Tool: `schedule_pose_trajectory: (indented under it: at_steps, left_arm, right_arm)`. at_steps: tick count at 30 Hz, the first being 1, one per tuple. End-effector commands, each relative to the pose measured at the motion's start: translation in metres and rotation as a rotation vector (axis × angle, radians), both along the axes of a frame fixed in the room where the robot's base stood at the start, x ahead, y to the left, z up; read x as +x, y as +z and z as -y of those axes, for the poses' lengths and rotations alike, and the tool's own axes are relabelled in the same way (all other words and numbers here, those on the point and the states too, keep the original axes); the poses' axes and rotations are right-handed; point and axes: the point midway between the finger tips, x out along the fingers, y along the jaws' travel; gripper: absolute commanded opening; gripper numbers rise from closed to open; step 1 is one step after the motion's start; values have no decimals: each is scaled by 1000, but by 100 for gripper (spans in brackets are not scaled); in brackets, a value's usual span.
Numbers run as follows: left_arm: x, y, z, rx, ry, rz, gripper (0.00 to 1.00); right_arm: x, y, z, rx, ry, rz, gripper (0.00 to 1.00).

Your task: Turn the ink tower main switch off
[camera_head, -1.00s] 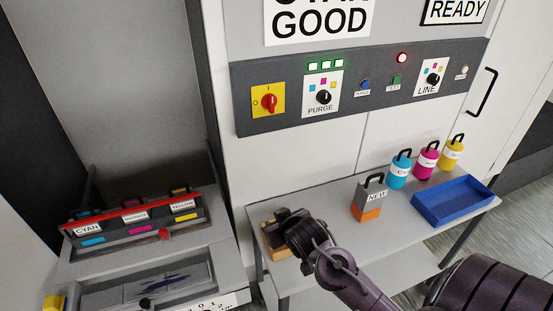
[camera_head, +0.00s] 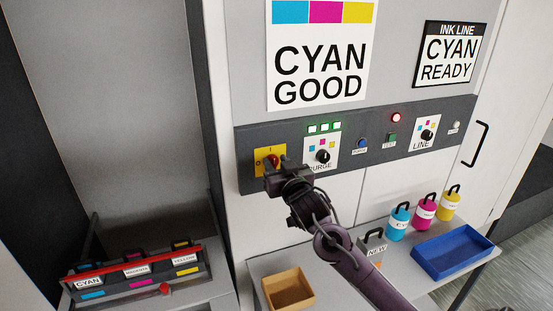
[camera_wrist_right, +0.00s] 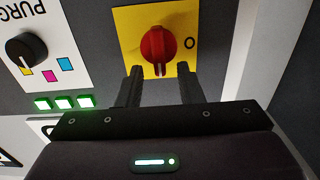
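The main switch is a red rotary knob (camera_wrist_right: 158,45) on a yellow plate (camera_wrist_right: 190,18) marked O. In the head view the yellow plate (camera_head: 262,163) is at the left end of the dark control panel, partly hidden by my right gripper. My right gripper (camera_head: 277,171) is raised in front of the switch. In the right wrist view its two fingers (camera_wrist_right: 158,84) are apart, with a gap between them and the knob just beyond their tips. It holds nothing. My left gripper is not in view.
The purge knob (camera_head: 322,156) is just right of the switch. A tan box (camera_head: 289,291), a grey NEW container (camera_head: 374,247), colour bottles (camera_head: 398,222) and a blue tray (camera_head: 440,270) are on the table below. A cartridge rack (camera_head: 137,270) stands at the lower left.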

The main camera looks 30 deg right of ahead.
Motion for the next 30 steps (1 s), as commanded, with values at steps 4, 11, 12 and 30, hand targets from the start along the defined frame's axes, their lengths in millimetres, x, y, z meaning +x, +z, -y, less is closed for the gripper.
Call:
schedule_pose_trajectory:
  at_steps: [4, 11, 12, 30]
  left_arm:
    - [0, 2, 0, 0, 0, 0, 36]
    - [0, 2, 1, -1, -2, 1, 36]
    - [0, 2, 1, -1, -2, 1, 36]
    - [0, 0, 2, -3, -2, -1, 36]
  right_arm:
    - [5, 0, 1, -1, 0, -1, 34]
    - [5, -1, 1, -1, 0, -2, 28]
    - [5, -1, 1, -1, 0, -2, 23]
    - [5, -1, 0, -50, 0, -14, 0]
